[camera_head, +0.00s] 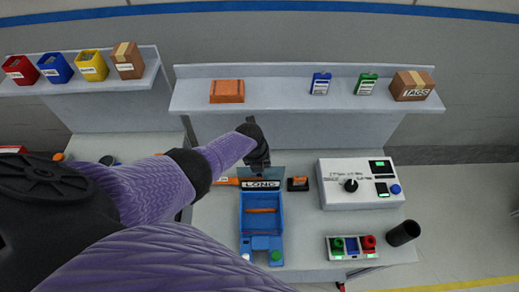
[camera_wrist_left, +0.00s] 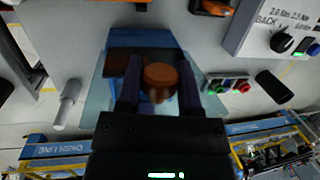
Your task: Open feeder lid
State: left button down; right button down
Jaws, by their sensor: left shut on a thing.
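The blue feeder (camera_head: 247,222) stands on the table in the middle of the head view, its tray open to view with an orange-brown bar (camera_head: 262,210) inside. A see-through teal lid (camera_head: 278,172) shows at the feeder's back edge, behind the "LONG" label (camera_head: 262,184), and looks raised. My left gripper (camera_head: 258,165) is above that back edge. In the left wrist view my left gripper (camera_wrist_left: 159,88) is shut on an orange-brown knob (camera_wrist_left: 160,74) in front of the clear lid (camera_wrist_left: 92,95). My right gripper is not in view.
A white control box (camera_head: 340,190) stands to the right, with a button box (camera_head: 352,246) and a black cup (camera_head: 403,233) in front. An orange tool (camera_head: 226,181) lies left of the feeder, and a small orange-black block (camera_head: 297,184) sits right. A shelf (camera_head: 200,100) runs behind.

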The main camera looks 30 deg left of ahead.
pick_arm(q)
jog(key=shift+s+f, duration=0.1)
jog(key=shift+s, duration=0.05)
jog(key=shift+c, duration=1.3)
grip_release()
jog(key=shift+d, duration=0.1)
